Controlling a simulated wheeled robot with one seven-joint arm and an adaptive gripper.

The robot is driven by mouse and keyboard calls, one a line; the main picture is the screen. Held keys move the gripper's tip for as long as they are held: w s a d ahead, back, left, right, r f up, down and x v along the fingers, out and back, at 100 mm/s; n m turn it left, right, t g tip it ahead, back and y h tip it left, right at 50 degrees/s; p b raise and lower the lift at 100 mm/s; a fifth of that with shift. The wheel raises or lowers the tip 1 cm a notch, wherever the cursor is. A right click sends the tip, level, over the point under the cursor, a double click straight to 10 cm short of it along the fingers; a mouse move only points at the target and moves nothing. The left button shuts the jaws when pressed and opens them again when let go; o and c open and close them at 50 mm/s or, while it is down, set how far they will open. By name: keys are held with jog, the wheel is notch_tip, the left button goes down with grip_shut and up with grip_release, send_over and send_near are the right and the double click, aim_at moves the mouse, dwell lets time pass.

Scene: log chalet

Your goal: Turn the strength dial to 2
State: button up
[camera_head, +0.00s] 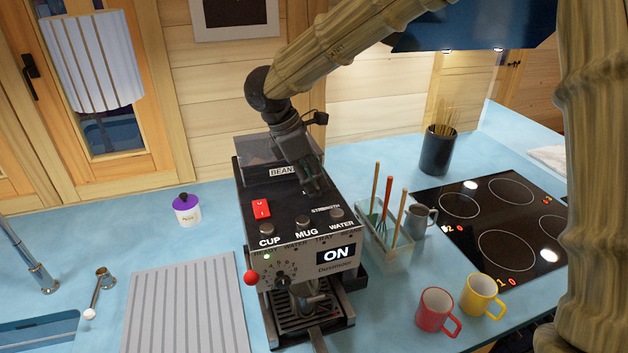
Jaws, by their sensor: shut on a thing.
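The coffee machine (262,189) stands on the blue counter, its top panel facing up. The STRENGTH label (326,210) is near the right of that panel. My gripper (313,188) points down onto the panel just behind this label. Its fingers are shut on the strength dial, which they hide almost wholly. I cannot read the dial's pointer or its setting. A separate black round dial (283,282) is on the machine's front, left of the ON sign (336,253).
The panel also has a red switch (261,209) and CUP, MUG and WATER buttons (337,214). A glass utensil holder (388,248) stands close at the right, with a grey mug (419,219) beside it. Red (435,311) and yellow (481,296) mugs stand in front.

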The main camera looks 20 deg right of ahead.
jog(key=n+t+b, duration=0.2)
jog(key=n+b, duration=0.1)
jog(key=n, duration=0.2)
jog(key=shift+s, duration=0.15)
jog(key=n+t+b, duration=0.1)
jog(key=n, duration=0.1)
jog(key=n+t+y, duration=0.1)
jog(key=n, duration=0.2)
jog(key=shift+s+d+r+b, duration=0.15)
jog(key=shift+s+r+b, duration=0.05)
jog(key=shift+b, duration=0.2)
jog(key=shift+n, duration=0.4)
jog(key=shift+y, duration=0.3)
jog(key=o, duration=1)
jog(key=shift+s, duration=0.1)
jog(key=shift+f, duration=0.1)
jog(key=v, duration=1.2)
